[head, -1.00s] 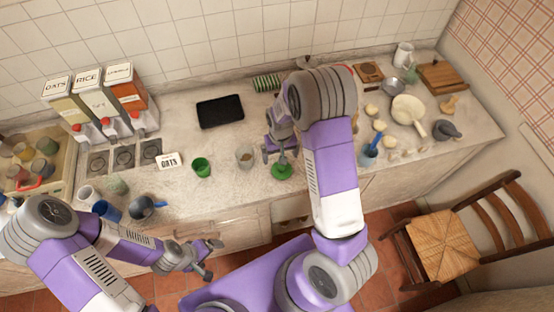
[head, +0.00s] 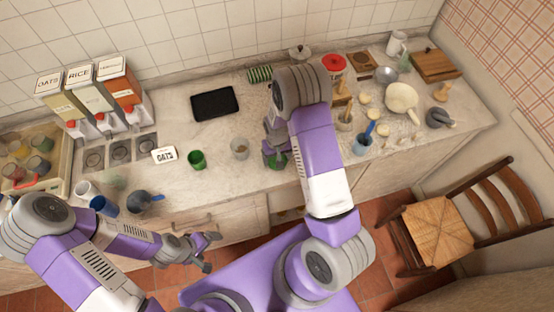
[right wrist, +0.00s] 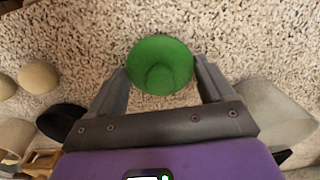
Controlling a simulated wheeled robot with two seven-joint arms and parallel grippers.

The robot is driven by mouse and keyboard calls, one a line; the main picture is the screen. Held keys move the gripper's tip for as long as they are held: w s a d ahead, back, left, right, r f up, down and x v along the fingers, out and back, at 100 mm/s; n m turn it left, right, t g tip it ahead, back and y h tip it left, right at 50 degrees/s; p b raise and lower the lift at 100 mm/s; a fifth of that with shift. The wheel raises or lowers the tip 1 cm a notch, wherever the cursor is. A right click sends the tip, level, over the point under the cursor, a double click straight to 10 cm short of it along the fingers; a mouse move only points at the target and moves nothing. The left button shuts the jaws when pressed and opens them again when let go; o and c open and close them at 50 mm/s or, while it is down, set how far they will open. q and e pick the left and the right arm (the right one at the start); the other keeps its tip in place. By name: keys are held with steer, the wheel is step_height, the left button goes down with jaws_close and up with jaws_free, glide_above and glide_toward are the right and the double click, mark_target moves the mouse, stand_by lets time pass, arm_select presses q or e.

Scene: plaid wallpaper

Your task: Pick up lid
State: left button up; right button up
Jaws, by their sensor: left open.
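A small round green lid (head: 276,162) with a raised middle lies on the counter near its front edge in the head view. It also shows in the right wrist view (right wrist: 160,52), between the fingertips of my right gripper (right wrist: 162,80). The right fingers are spread wide, one on each side of the lid, with its raised middle free between them. In the head view the right gripper is right at the lid and partly hides it. My left gripper (head: 207,250) is open and empty, low in front of the counter, well away from the lid.
A green cup (head: 197,160) and a clear glass (head: 239,149) stand left of the lid. A black tray (head: 215,104) lies farther back. A blue-handled utensil (head: 370,132) and several mushroom-like pieces are to the right. A chair (head: 440,238) stands at the lower right.

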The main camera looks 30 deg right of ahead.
steer(key=shift+c, duration=1.2)
steer(key=shift+r, duration=0.1)
